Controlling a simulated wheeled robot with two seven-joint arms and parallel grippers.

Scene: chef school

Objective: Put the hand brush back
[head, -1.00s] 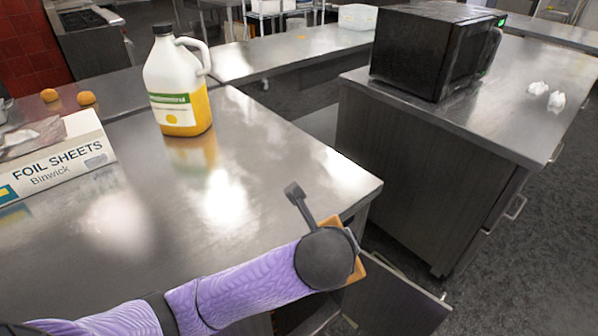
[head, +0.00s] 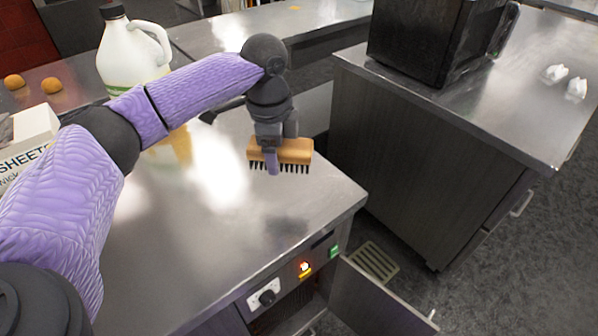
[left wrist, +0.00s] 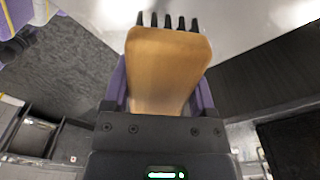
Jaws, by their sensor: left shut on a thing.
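The hand brush (head: 295,150) has a tan wooden block and dark bristles that point down in the head view. My left gripper (head: 271,160) is shut on its wooden block and holds it over the steel counter (head: 225,235), near the counter's right edge. I cannot tell whether the bristles touch the top. In the left wrist view the brush's wooden block (left wrist: 168,70) sits between the two purple fingers, with dark bristles at its far end. My right gripper is not in view.
A large jug (head: 128,58) and a foil sheets box (head: 30,140) stand at the left of the counter. Below the counter's front edge is an open cabinet door (head: 375,305). A black microwave (head: 435,40) stands on the counter at right. The middle of the near counter is clear.

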